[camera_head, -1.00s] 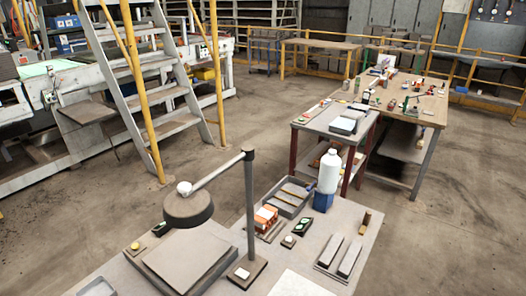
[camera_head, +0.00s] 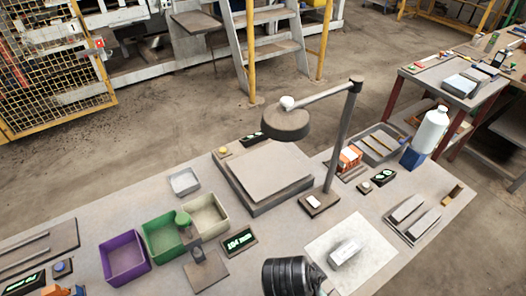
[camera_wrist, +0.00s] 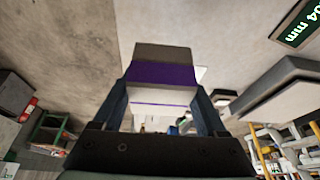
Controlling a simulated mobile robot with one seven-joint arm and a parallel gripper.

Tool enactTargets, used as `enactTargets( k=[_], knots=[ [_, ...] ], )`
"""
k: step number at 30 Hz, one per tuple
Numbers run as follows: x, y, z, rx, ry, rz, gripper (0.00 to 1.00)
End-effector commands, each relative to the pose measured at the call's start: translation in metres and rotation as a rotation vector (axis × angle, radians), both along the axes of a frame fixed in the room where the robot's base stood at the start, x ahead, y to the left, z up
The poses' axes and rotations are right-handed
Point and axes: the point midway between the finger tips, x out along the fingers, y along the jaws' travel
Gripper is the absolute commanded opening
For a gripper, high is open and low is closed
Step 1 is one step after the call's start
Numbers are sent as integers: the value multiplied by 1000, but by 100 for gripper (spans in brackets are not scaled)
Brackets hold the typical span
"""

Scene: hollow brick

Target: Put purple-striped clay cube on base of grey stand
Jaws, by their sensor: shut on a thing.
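In the wrist view, the purple-striped clay cube (camera_wrist: 163,73) is grey-brown with a purple band across it. It sits between the two dark fingers of my gripper (camera_wrist: 163,92), which is shut on it. In the head view, my dark round wrist shows at the bottom edge; the fingers and cube are hidden or out of frame there. A small grey stand (camera_head: 205,272) with a flat square base and a short upright stands on the bench, left of my wrist, in front of the bins. Its base looks empty. I cannot tell how high the cube is.
Purple (camera_head: 124,262), green (camera_head: 166,240) and cream (camera_head: 208,216) bins stand left, with a display (camera_head: 239,242) beside them. A tall lamp (camera_head: 341,140) rises behind. A white sheet (camera_head: 375,250) with a pale block (camera_head: 344,252) lies right of my wrist.

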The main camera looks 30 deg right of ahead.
Motion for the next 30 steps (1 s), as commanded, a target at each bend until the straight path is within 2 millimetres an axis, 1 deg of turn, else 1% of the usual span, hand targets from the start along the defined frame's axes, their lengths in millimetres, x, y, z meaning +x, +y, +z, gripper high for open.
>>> enactTargets(
  k=[2, 5, 8, 12, 15, 18, 21, 25, 30],
  knots=[
    [3, 4, 0, -1, -1, 38, 11],
    [15, 21, -3, -1, -2, 174, 11],
    [31, 50, -6, 0, -1, 399, 11],
    [54, 101, -10, 0, -4, 763, 11],
    [65, 136, -12, 0, -4, 999, 11],
    [71, 167, -12, 1, -5, 1192, 11],
    [74, 190, -12, 0, -5, 1334, 11],
    [76, 206, -11, 0, -4, 1434, 11],
    [76, 210, -11, -2, -3, 1461, 11]
  ],
)
